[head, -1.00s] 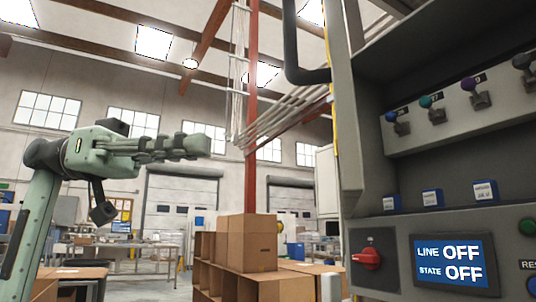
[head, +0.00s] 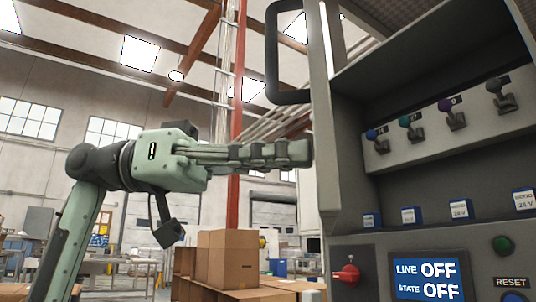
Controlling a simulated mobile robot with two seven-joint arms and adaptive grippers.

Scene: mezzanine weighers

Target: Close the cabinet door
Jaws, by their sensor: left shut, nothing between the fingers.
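The grey cabinet (head: 350,258) stands at the right, its upper compartment open with toggle switches inside. The cabinet door (head: 322,130) is open at the compartment's left side and shows as a narrow grey panel, nearly edge-on. Its black bar handle (head: 272,60) sticks out to the left near the top. My left gripper (head: 303,152) is shut and empty, pointing right, with its fingertips at the door's left side, below the handle. I cannot tell whether they touch it. My right gripper is out of view.
Below the compartment are a red rotary switch (head: 347,273), a screen (head: 427,279) reading LINE OFF and STATE OFF, and a green button (head: 502,245). Small labelled blocks (head: 459,208) line the compartment's ledge. Cardboard boxes (head: 232,258) stand behind my left arm.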

